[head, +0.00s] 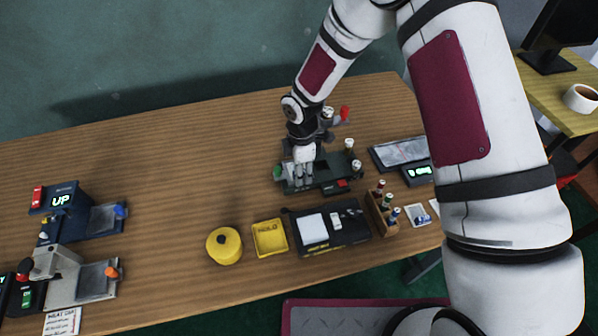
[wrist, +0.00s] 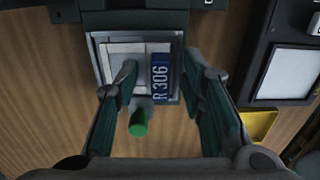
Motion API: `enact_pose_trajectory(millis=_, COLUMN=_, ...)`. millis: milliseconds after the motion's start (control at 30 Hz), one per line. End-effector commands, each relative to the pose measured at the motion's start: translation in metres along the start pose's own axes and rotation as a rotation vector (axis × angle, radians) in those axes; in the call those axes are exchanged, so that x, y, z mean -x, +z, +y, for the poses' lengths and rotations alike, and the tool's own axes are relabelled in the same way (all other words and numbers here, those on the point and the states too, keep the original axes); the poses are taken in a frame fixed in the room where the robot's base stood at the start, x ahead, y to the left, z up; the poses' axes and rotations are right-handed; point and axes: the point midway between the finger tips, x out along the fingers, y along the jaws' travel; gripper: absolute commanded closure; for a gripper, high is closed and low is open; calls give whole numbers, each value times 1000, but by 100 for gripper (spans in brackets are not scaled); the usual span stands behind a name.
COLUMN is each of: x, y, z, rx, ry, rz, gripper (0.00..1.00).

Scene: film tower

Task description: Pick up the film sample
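The film sample (wrist: 120,55) is a pale square sheet with a blue label reading "R 306" (wrist: 161,78) at its right side. It lies on the plate of a dark green device with a green knob (wrist: 138,124). In the head view this device (head: 327,178) stands towards the back of the wooden table. My gripper (wrist: 158,66) is open over the sample, one finger on each side of the label. The left finger covers part of the sheet. I cannot tell whether the fingers touch it. In the head view my gripper (head: 304,174) points down and hides the sample.
A black box with a white pad (head: 313,226), a yellow tray (head: 270,238) and a yellow round container (head: 224,245) stand in front. A vial rack (head: 383,212) and a scale (head: 404,160) are to the right. The table's middle left is clear.

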Motion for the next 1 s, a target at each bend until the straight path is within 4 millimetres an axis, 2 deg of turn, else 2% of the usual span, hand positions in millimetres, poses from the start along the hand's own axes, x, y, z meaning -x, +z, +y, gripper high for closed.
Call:
enact_pose_trajectory(millis=67, x=0, y=0, z=0, rx=0, ry=0, rz=0, gripper=63)
enact_pose_trajectory(millis=200, x=0, y=0, z=0, rx=0, ry=0, rz=0, gripper=95)
enact_pose_trajectory(millis=233, x=0, y=0, z=0, rx=0, ry=-1, rz=0, gripper=100)
enact_pose_trajectory(millis=733, x=5, y=0, z=0, rx=-1, ry=0, rz=0, gripper=100)
enact_pose_trajectory(millis=867, x=15, y=1, z=1, rx=-1, ry=1, rz=0, gripper=100)
enact_pose_trajectory(millis=1000, x=33, y=0, z=2, rx=0, ry=3, rz=0, gripper=100)
